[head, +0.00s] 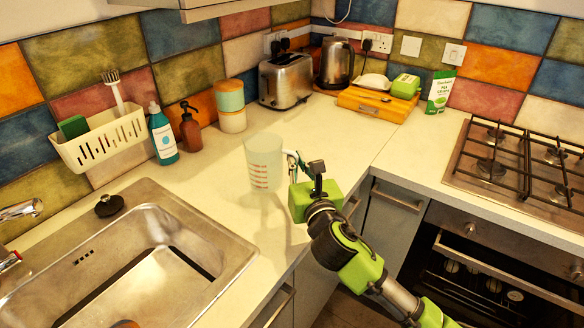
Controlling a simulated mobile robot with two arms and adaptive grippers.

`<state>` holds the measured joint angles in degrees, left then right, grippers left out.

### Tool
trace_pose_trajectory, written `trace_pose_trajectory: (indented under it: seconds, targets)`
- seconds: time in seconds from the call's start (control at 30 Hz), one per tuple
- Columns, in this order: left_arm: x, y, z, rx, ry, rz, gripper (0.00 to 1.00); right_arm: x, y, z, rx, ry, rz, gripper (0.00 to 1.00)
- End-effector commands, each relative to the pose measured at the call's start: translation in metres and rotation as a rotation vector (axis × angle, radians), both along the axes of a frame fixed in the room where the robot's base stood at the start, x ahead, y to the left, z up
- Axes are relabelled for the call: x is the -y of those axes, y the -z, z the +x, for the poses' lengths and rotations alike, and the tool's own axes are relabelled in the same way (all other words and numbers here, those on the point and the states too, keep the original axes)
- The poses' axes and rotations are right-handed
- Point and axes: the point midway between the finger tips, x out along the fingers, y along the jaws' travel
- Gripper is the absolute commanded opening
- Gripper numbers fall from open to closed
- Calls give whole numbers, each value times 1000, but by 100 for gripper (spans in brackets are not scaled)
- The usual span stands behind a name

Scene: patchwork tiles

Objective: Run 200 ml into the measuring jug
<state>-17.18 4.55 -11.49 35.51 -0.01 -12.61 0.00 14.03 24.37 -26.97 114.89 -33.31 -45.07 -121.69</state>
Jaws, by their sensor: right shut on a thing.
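The measuring jug (262,168) is clear with red scale marks and is upright over the worktop right of the sink. My right gripper (298,166) is shut on its handle side, at the jug's right. A faint shadow below suggests the jug is off the worktop. I see no clear water level in it. The sink's tap (22,211) shows only in part at the left edge, and no water stream is in view. The steel sink (225,247) lies at lower left. My left gripper is not in view.
A black plug (109,205) sits on the sink's rim. A hob (470,180) is at right.

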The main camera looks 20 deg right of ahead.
Motion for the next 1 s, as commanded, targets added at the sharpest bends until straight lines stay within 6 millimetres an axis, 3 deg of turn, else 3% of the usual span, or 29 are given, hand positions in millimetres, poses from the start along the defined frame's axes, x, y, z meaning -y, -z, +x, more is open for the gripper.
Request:
trace_pose_trajectory:
  seconds: [0.03, 0.2, 0.43, 0.63, 1.0]
  targets:
    - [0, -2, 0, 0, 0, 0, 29, 0, -15, -11, 6, -4, -1, 0]
    - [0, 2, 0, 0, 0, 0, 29, -2, -28, -50, 1, -3, -1, 0]
    - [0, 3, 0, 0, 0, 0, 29, -3, -45, -86, 1, -2, 1, 0]
    - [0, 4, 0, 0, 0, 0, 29, -3, -50, -98, 0, 0, 1, 0]
    - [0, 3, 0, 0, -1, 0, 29, -3, -51, -99, 0, 1, 1, 0]
